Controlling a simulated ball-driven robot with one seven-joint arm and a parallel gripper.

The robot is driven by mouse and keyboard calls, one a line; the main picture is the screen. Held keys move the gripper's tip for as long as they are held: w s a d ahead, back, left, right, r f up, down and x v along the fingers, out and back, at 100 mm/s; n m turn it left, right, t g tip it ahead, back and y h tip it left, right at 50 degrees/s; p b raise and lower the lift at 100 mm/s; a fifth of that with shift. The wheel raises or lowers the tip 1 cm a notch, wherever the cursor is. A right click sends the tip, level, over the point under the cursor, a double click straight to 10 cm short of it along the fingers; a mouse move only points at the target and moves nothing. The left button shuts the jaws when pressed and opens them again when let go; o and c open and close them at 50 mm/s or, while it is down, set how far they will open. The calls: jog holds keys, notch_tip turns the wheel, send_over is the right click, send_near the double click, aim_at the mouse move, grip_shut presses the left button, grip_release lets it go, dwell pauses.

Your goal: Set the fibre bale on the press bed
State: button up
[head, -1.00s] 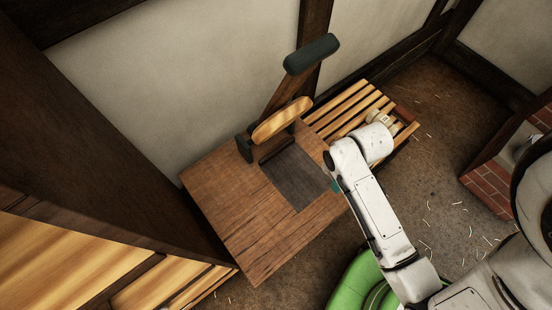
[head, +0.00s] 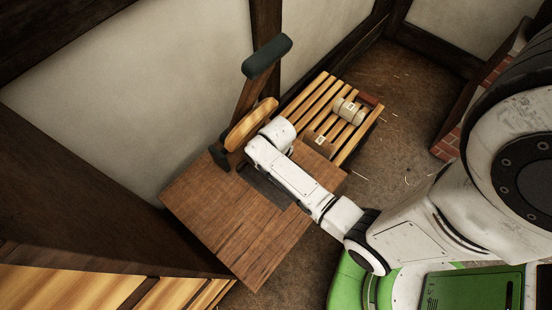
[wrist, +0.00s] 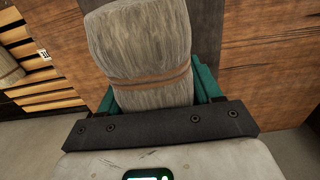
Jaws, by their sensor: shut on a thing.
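The fibre bale (wrist: 143,48) is a grey fibrous bundle with a brown band. In the wrist view it sits between the teal fingers of my gripper (wrist: 156,90), which is shut on it. In the head view my arm hides both gripper and bale, over the back part of the press table (head: 213,215). The press bed (head: 264,189) is a dark plate set in that wooden table, partly covered by my arm. I cannot tell whether the bale touches the bed.
A slatted rack (head: 309,95) stands beyond the table with another pale bale (head: 349,111) and a small brown labelled block (head: 319,143) on it. The press lever with its dark handle (head: 267,56) and yellow wooden part (head: 250,124) rises close beside my wrist. The table's front is clear.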

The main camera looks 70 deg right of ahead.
jog(key=shift+w+f, duration=0.25)
jog(key=shift+f, duration=1.6)
jog(key=shift+f+b, duration=0.1)
jog(key=shift+b, duration=0.2)
jog(key=o, duration=1.1)
jog(key=shift+o, duration=0.2)
notch_tip(320, 180, up, 12)
jog(key=shift+r+p, duration=0.1)
jog(key=shift+p, duration=0.5)
jog(key=s+a+r+n+t, duration=0.1)
jog(key=s+a+r+n, duration=0.1)
jog(key=s+a+r, duration=0.5)
jog(key=shift+s+a+r+n, duration=0.3)
jog(key=shift+a+r, duration=0.55)
jog(key=shift+a, duration=0.4)
